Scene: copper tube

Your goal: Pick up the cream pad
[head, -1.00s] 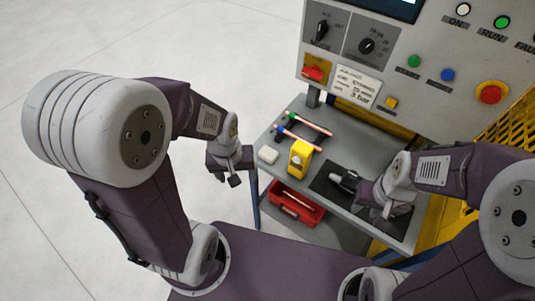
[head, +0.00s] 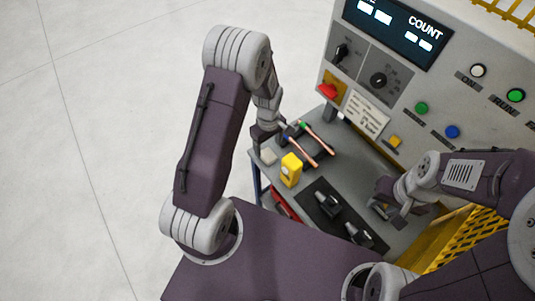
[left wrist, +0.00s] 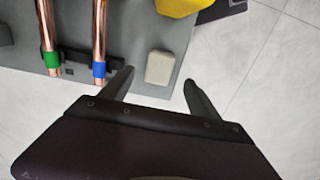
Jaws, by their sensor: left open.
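The cream pad (head: 268,156) is a small pale block lying near the left edge of the grey bench top. It also shows in the left wrist view (left wrist: 160,67), in front of my open left gripper (left wrist: 158,82), roughly between the two fingertips. The fingers do not visibly grip it. In the head view my left gripper (head: 262,138) is at the bench's left edge, just behind the pad and partly hidden by its own arm. My right gripper (head: 382,206) is over the right side of the bench; its jaw opening is unclear.
A yellow box-like object (head: 291,170) stands close beside the pad. Copper tubes (head: 318,138) with green and blue bands lie on a black holder behind it. A black mat (head: 315,195) with dark tools lies to the right. A control panel (head: 440,75) rises behind the bench.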

